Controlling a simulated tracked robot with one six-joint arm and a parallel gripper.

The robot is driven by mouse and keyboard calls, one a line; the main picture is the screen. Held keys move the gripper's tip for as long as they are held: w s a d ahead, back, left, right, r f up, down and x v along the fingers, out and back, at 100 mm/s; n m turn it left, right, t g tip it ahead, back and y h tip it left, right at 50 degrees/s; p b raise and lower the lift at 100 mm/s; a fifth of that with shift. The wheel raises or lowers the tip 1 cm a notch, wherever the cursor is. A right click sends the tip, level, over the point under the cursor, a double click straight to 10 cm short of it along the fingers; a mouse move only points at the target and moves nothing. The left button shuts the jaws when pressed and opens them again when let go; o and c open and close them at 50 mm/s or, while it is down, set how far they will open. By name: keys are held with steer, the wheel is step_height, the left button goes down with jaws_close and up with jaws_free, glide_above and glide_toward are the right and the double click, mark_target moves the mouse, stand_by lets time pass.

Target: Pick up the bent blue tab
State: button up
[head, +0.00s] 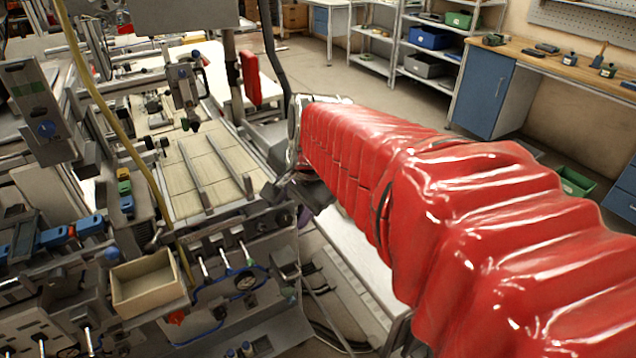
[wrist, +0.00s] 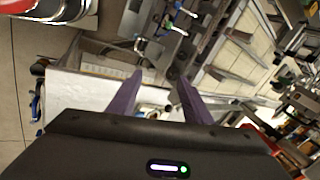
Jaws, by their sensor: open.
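My gripper (wrist: 158,92) shows in the wrist view with its two purple fingers apart and nothing visible between them. In the head view my red-sleeved arm reaches to the middle of the picture, and the fingers are hard to make out there. I cannot single out the bent blue tab with certainty. Several small blue parts show on the left machine in the head view, among them a blue piece (head: 112,254) beside the beige box and blue blocks (head: 88,225) farther left. All stand apart from my gripper.
A beige open box (head: 145,283) sits on the machine's front. A yellow hose (head: 125,135) crosses the machine. A tiled bed (head: 208,165) with rails lies behind. A workbench (head: 565,65) and shelves with bins stand at the back right. Open floor lies between.

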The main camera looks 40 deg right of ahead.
steer(key=w+d+f+m, duration=0.1)
steer(key=d+f+m, duration=0.2)
steer(key=d+m, duration=0.8)
steer(key=w+d+f+m, duration=0.1)
steer(key=d+f+m, duration=0.3)
steer(key=d+m, duration=0.7)
steer(key=d, duration=0.5)
steer(key=shift+w+d+f, duration=0.15)
steer(key=shift+w+d, duration=0.1)
steer(key=shift+w, duration=0.15)
steer(key=shift+f, duration=0.15)
steer(key=x, duration=0.8)
steer(key=shift+f, duration=0.2)
steer(key=shift+x, duration=2.6)
steer(key=shift+s+f, duration=0.1)
steer(key=shift+s, duration=0.1)
steer(key=shift+c, duration=0.6)
